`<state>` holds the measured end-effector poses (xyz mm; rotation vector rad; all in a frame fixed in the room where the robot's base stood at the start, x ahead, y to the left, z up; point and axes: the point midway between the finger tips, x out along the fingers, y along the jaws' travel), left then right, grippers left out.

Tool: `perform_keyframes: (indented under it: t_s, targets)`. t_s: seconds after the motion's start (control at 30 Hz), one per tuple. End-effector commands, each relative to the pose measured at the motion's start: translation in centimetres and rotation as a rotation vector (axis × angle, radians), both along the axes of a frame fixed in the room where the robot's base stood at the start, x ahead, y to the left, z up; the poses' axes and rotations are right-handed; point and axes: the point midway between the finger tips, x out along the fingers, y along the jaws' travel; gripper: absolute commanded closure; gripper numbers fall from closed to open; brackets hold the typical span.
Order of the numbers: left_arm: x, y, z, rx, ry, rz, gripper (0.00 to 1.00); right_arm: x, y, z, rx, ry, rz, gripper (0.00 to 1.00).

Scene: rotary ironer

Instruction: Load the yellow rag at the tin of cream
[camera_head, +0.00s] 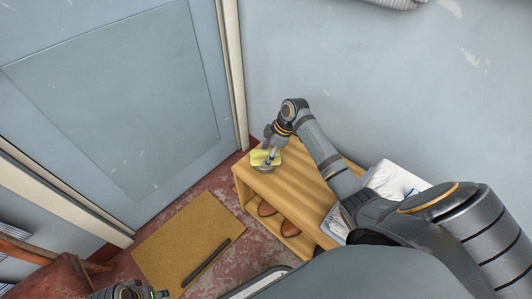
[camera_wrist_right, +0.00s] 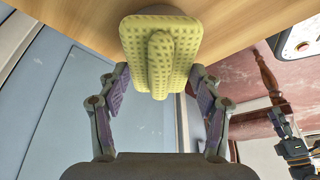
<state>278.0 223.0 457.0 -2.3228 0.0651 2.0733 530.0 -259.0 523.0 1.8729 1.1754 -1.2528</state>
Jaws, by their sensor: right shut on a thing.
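The yellow rag (camera_head: 262,157) is at the far left end of the wooden bench top. My right gripper (camera_head: 271,149) is shut on it from above. In the right wrist view the yellow rag (camera_wrist_right: 160,50) is a waffle-patterned pad with a raised ridge, lying between my fingers. A grey round rim, which looks like the tin of cream (camera_head: 264,169), shows just below the rag; the rag hides most of it, and I cannot tell if they touch. My left gripper (camera_head: 137,292) is partly in view at the bottom left edge, its jaws unclear.
The wooden bench (camera_head: 300,182) stands against the wall, with brown shoes (camera_head: 267,208) on its lower shelf. White folded cloth (camera_head: 391,181) lies toward its right end. A tan mat (camera_head: 185,240) with a dark bar (camera_head: 206,262) lies before the door.

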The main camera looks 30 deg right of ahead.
Motion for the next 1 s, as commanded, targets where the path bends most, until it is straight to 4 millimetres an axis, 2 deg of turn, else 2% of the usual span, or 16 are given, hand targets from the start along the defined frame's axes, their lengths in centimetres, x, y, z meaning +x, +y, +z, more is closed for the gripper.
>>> perform_keyframes:
  t_s: [1.0]
  targets:
    - [0.01, 0.00, -0.38, 0.000, 0.000, 0.000, 0.60, 0.00, 0.01, -0.89, 0.000, 0.000, 0.000, 0.60]
